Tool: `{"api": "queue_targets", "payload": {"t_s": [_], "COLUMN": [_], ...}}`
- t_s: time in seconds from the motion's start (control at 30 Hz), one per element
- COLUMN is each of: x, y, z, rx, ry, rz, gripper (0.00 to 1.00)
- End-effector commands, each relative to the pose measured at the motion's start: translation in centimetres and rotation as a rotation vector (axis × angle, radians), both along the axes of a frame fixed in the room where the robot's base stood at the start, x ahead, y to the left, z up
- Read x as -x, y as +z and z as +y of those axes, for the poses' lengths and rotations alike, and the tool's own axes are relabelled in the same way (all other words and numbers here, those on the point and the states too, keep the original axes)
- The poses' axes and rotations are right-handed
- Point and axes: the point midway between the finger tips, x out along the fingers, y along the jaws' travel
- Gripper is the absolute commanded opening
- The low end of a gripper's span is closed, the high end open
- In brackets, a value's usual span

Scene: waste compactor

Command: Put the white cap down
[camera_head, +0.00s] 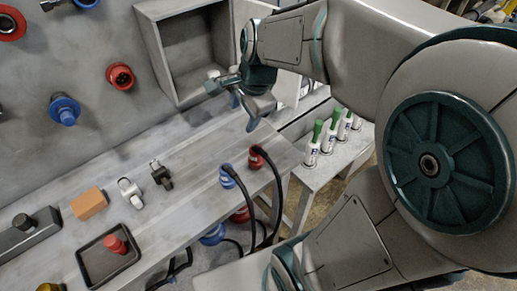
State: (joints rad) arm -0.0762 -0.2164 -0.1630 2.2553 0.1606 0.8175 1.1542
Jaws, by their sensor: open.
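A small pale rounded thing (213,74), possibly the white cap, shows at the lower right of the open grey box, just behind my gripper. It is too small and too partly hidden to be sure. My gripper (231,106) is open, above the back right part of the grey bench (210,150), with its fingers spread and nothing seen between them. I cannot tell whether a finger touches the pale thing.
The open grey box (191,45) is at the back wall. Several white bottles with green tops (328,136) stand at the right. Red and blue plugs with black cables (256,158) are at the bench's front edge. A dark tray (90,265) holds a red piece.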

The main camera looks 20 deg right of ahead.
Motion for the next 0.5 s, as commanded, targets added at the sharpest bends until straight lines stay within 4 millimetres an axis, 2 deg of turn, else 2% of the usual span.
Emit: {"api": "queue_targets", "payload": {"t_s": [0.1,0.3,0.5], "x": [2.9,7.4,10.4], "y": [0.0,-0.6,-1.3], "z": [0.4,0.8,0.8], "rx": [0.109,0.296,0.429], "ry": [0.291,0.785,1.139], "rz": [-0.026,-0.051,-0.053], "gripper": [0.55,0.55,0.55]}}
